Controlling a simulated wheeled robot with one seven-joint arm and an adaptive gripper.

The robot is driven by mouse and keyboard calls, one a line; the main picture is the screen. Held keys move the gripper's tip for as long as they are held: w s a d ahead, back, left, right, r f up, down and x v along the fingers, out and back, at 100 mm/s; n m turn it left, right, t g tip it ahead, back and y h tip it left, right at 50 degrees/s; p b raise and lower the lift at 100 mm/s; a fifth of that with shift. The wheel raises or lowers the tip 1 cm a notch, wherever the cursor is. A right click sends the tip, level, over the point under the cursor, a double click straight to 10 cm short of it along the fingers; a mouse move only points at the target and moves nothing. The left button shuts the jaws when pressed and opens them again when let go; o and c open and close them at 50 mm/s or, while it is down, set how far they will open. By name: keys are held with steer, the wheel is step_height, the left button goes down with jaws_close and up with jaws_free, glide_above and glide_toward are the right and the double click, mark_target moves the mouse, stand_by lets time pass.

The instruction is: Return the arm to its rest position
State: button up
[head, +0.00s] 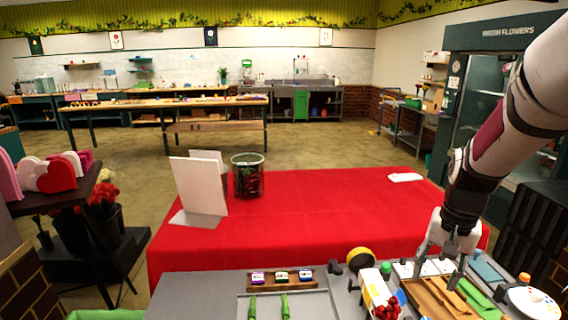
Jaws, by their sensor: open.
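My arm (505,125) comes down from the upper right of the head view. My gripper (440,262) points downward at the lower right, its fingers spread and open. Nothing shows between the fingers. It is over the far side of the grey worktop (210,285), by a brown tray (440,298) with long pieces in it. Whether the fingertips touch anything there cannot be told.
A red-covered table (300,215) lies beyond the worktop, bearing a dark glass container (247,178) and a white upright panel (200,187). Near my gripper are a yellow round item (360,260), a white box (374,290) and a white palette (533,303). A dark flower cooler (490,90) stands right.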

steer(key=s+a+r+n+t, duration=0.2)
steer(key=s+a+r+n, duration=0.2)
steer(key=s+a+r, duration=0.3)
steer(key=s+a+r+n+t, duration=0.2)
steer(key=s+a+r, duration=0.5)
steer(key=s, duration=0.4)
steer(key=shift+a+r+n+t, duration=0.25)
steer(key=shift+a+n+t, duration=0.05)
steer(key=shift+n, duration=0.6)
